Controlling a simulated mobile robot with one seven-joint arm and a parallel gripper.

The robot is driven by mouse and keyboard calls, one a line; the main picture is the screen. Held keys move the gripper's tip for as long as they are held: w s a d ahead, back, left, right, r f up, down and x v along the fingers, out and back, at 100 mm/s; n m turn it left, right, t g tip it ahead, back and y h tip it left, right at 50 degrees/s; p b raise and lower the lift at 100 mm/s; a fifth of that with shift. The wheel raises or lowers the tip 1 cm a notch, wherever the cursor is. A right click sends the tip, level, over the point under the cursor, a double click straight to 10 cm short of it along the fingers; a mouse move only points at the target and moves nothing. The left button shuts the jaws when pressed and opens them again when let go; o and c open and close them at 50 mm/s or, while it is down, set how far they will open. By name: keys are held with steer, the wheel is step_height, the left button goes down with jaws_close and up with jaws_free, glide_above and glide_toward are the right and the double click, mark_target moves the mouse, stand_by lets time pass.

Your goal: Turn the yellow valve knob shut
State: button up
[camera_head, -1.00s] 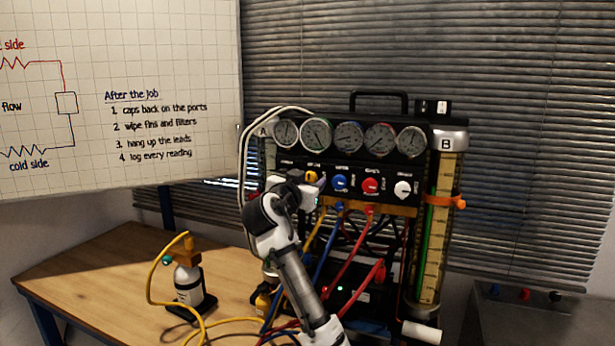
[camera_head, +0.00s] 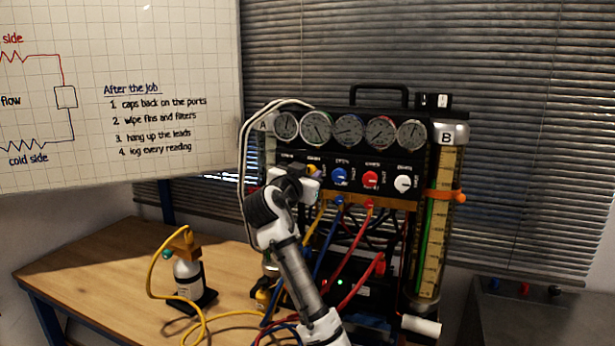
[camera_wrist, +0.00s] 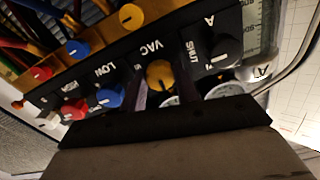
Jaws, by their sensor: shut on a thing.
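The yellow valve knob (camera_wrist: 160,74) shows in the wrist view on the black panel, beside the lettering VAC. The dark fingers of my gripper (camera_wrist: 162,88) stand on either side of it, shut on it. In the head view my gripper (camera_head: 308,178) is at the panel's left part and covers most of the yellow knob (camera_head: 313,168). The knob's pointer mark is too small to read surely.
A blue knob (camera_head: 339,177), a red knob (camera_head: 370,179) and a white knob (camera_head: 403,184) sit to the right on the panel. Gauges (camera_head: 349,131) are above; coloured hoses (camera_head: 352,262) hang below. A small bottle (camera_head: 188,280) stands on the wooden table (camera_head: 95,275).

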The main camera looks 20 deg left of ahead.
steer(key=m+b, duration=0.8)
steer(key=m, duration=0.9)
steer(key=shift+f, duration=0.1)
steer(key=shift+m, duration=0.4)
steer(key=o, duration=1)
steer(key=shift+c, duration=0.2)
steer(key=shift+s, duration=0.1)
steer(key=s+b, duration=0.4)
steer(key=s, duration=0.9)
steer(key=shift+s+a, duration=0.2)
steer(key=shift+s, duration=0.1)
